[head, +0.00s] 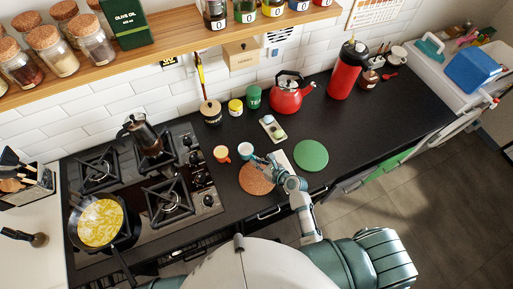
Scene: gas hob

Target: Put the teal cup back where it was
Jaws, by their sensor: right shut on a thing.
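The teal cup (245,150) shows its pale inside and stands out at the front middle of the black counter, just right of an orange cup (221,154). My right gripper (256,158) reaches in from the lower right and is shut on the teal cup at its right side. I cannot tell whether the cup touches the counter or is held just above it. The gripper and forearm hide part of the cork mat (252,183) and a pale flat thing (286,156) behind them. My left gripper is not in view.
A green round mat (311,155) lies to the right. A small tray (271,129), a red kettle (287,97) and several jars stand behind. The gas hob (180,225) with a moka pot (146,133) and a pan (100,222) is at left.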

